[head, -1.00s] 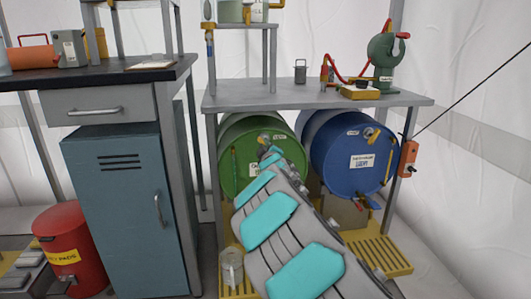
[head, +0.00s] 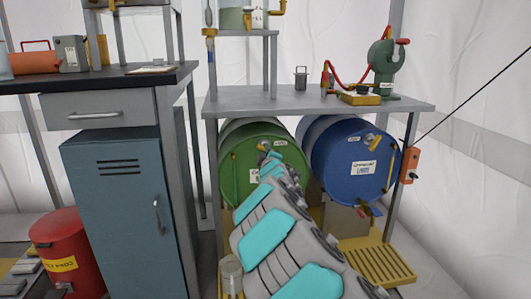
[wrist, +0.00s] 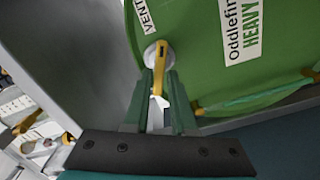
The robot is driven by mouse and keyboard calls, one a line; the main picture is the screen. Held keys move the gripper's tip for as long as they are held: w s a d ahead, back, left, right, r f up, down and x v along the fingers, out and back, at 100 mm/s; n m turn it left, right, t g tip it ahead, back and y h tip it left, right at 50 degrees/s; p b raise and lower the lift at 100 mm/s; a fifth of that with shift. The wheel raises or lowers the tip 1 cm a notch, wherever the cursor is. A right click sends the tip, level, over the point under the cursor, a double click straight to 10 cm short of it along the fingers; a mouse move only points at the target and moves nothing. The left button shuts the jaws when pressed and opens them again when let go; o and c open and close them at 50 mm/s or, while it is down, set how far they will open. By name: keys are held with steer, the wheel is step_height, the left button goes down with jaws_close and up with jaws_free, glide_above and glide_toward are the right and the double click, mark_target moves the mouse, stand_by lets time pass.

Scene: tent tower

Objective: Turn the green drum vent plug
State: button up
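The green drum (head: 236,172) lies on its side under the grey bench, its round end facing me. Its vent plug (head: 263,145) sits near the top of that end, just above my gripper (head: 268,157). In the wrist view, the plug (wrist: 151,54) is a pale round fitting with a yellow handle (wrist: 161,62) pointing down, beside a "VENT" label. My gripper (wrist: 159,88) has its green fingers apart, one on each side of the handle's lower end. A gap shows between the fingers. Whether either finger touches the handle is unclear.
The grey bench top (head: 300,100) is close above. A blue cabinet (head: 115,210) and a red bin (head: 68,250) stand left. A grey cup (head: 231,275) is low beside my arm.

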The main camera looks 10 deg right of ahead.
steer(key=shift+o, duration=1.4)
steer(key=shift+s, duration=0.1)
steer(key=s, duration=0.7)
steer(key=shift+s+p, duration=0.3)
steer(key=shift+p, duration=0.15)
